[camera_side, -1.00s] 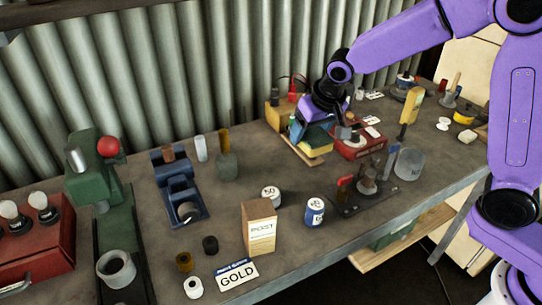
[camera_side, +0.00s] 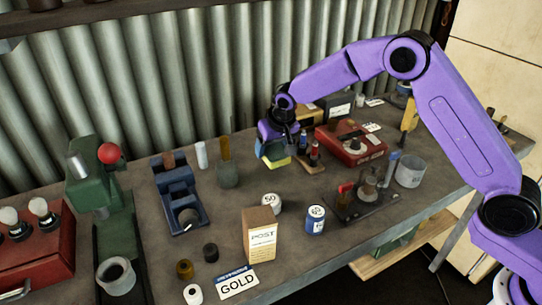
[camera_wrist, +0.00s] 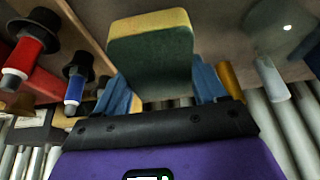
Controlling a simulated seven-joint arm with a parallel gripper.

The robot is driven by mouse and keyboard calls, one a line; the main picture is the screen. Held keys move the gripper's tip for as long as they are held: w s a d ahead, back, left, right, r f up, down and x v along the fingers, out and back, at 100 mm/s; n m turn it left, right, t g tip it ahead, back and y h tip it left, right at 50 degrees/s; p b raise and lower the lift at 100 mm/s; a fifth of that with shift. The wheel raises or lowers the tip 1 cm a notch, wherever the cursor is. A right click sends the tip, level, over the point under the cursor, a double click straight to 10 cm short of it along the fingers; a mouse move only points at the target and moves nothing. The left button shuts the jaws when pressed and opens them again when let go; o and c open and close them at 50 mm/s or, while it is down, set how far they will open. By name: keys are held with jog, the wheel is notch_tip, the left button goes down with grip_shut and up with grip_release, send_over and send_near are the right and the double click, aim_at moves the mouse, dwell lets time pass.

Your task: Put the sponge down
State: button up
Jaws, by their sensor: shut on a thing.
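The sponge (camera_side: 279,162) is a block with a yellow layer and a dark green layer. In the wrist view the sponge (camera_wrist: 152,50) fills the space between two blue fingers. My gripper (camera_side: 272,148) is shut on it, and it also shows in the wrist view (camera_wrist: 157,82). The gripper points down over the bench, left of a small wooden board (camera_side: 312,167). I cannot tell whether the sponge's underside touches the bench. The hand hides part of the sponge in the side view.
The board holds upright red and blue pieces close on the right. A red box (camera_side: 350,145) stands beyond it. A grey-green pot (camera_side: 228,175) stands to the left. A white 50-marked can (camera_side: 271,203) and a blue can (camera_side: 315,219) stand in front. Bare bench lies between.

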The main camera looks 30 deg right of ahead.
aim_at(279, 155)
jog(key=shift+w+a+f, duration=0.1)
jog(key=shift+w+f, duration=0.2)
jog(key=shift+f, duration=1.55)
jog(key=shift+f, duration=0.15)
jog(key=o, duration=1)
jog(key=v, duration=1.2)
jog(key=shift+s, duration=0.1)
